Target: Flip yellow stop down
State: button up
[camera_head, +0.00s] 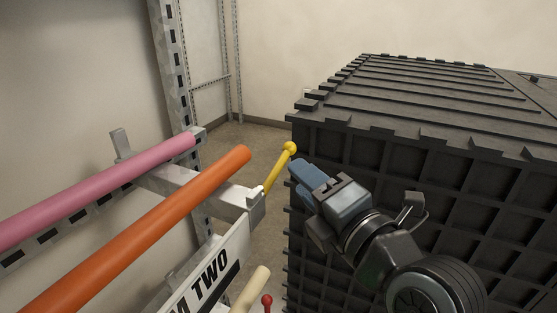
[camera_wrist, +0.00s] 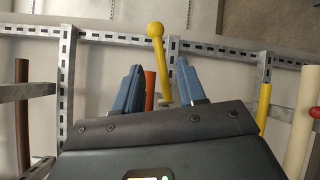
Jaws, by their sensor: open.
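The yellow stop (camera_head: 278,168) is a thin rod with a ball on its end. In the head view it stands up and tilts right from the end of the grey rack arm (camera_head: 232,196). My gripper (camera_head: 306,199) is right of the stop, pointing toward it. In the wrist view the stop (camera_wrist: 160,60) rises between the two blue fingers of my gripper (camera_wrist: 158,66), its ball beyond their tips. The fingers are open, with a gap on each side of the rod.
An orange pipe (camera_head: 150,225) and a pink pipe (camera_head: 95,195) lie left of the stop. A cream pipe (camera_head: 251,290) and a red knob (camera_head: 267,300) are below. A large dark ribbed crate (camera_head: 470,180) stands close on the right. A metal upright (camera_head: 172,60) stands behind.

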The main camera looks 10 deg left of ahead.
aim_at(282, 157)
jog(key=p+x, duration=0.2)
jog(key=x, duration=0.5)
jog(key=shift+w+a+f, duration=0.1)
jog(key=shift+w+a, duration=0.1)
jog(key=shift+w, duration=0.1)
grip_shut()
dwell(0.4)
